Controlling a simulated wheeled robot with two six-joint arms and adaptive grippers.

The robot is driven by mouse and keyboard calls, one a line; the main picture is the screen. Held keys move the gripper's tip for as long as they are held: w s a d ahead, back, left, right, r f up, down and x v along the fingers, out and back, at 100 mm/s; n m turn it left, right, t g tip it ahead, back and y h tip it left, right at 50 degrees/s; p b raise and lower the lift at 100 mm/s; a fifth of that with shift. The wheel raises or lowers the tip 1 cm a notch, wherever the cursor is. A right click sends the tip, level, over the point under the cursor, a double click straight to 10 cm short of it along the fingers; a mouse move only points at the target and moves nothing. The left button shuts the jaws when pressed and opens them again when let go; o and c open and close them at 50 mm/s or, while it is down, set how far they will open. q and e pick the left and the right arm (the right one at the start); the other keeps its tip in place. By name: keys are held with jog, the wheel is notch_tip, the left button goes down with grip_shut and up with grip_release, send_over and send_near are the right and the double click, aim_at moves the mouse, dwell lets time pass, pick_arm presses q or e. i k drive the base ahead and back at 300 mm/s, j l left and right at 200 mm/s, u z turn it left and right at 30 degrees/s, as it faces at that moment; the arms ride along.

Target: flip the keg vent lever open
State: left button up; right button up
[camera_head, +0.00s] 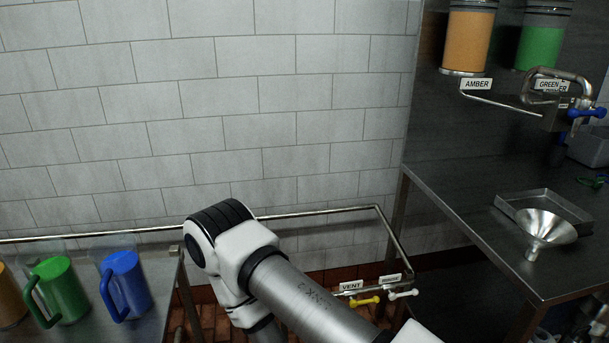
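A small yellow lever (365,301) sits under a white label reading VENT (351,286) on the low pipe rail, right of the bottom middle. It points to the right and looks roughly level. One of my arms crosses the bottom middle, just left of the lever, and its bent joint stands in front of the rail. Neither of my grippers shows; both are outside the picture or hidden.
A white lever (403,294) with its own label is close right of the yellow one. A steel counter (480,210) holds a funnel (545,228) and a tray (568,207). A green jug (62,290) and blue jug (130,283) stand at left. A blue-handled tap (585,113) is upper right.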

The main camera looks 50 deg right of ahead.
aim_at(368, 301)
jog(key=z, duration=2)
jog(key=i+l+u, duration=0.2)
jog(key=i+u, duration=0.15)
jog(key=i+l+u, duration=0.3)
